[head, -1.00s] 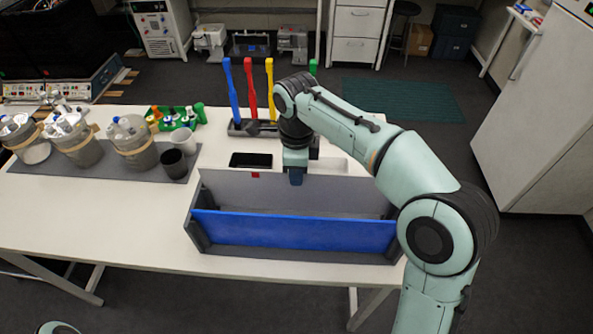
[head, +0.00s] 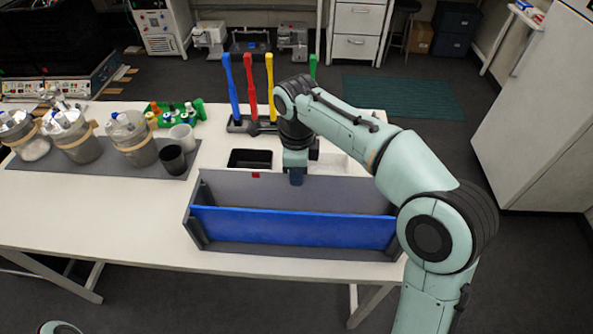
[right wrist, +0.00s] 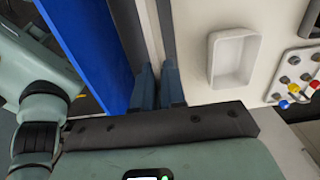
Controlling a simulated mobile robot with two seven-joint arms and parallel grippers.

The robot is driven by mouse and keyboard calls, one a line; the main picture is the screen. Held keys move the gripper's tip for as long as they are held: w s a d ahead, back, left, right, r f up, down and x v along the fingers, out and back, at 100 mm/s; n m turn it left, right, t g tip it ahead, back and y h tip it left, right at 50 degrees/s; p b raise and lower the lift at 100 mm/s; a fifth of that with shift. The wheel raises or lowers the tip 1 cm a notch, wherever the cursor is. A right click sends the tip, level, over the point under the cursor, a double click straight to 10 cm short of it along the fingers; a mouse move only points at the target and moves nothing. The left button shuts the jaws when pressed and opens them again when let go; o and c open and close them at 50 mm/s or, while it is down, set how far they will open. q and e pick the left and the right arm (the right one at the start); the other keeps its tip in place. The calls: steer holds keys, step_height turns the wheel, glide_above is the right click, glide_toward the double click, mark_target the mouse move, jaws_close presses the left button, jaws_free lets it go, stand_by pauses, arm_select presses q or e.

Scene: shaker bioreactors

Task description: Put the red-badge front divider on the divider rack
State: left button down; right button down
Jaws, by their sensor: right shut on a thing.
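The red-badge divider is a grey panel (head: 340,191) with a small red badge near the left of its top edge in the head view. It stands upright behind a blue panel (head: 290,228), between dark grey end walls of the divider rack (head: 196,229). My right gripper (head: 295,179) is shut on the grey panel's top edge. In the right wrist view its fingers (right wrist: 158,85) straddle the panel edge, beside the blue panel. The grey panel's lower edge is hidden, so I cannot tell whether it is seated. My left gripper is out of view.
Behind the rack are a black tray (head: 249,159), a white tray (right wrist: 232,60) and a stand of coloured handles (head: 250,88). The table front left is clear.

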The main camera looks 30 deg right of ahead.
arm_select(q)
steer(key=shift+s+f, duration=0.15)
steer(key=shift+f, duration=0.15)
arm_select(e)
steer(key=shift+f, duration=0.55)
arm_select(q)
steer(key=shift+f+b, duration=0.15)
steer(key=shift+b, duration=0.2)
arm_select(e)
steer(key=shift+f, duration=0.2)
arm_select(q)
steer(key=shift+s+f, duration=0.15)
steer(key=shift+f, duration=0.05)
arm_select(e)
steer(key=shift+f, duration=0.4)
steer(key=c, duration=1.1)
jaws_free()
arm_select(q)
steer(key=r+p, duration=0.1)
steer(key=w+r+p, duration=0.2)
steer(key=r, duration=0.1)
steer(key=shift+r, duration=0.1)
arm_select(e)
step_height(320, 180, up, 13)
steer(key=shift+r, duration=0.2)
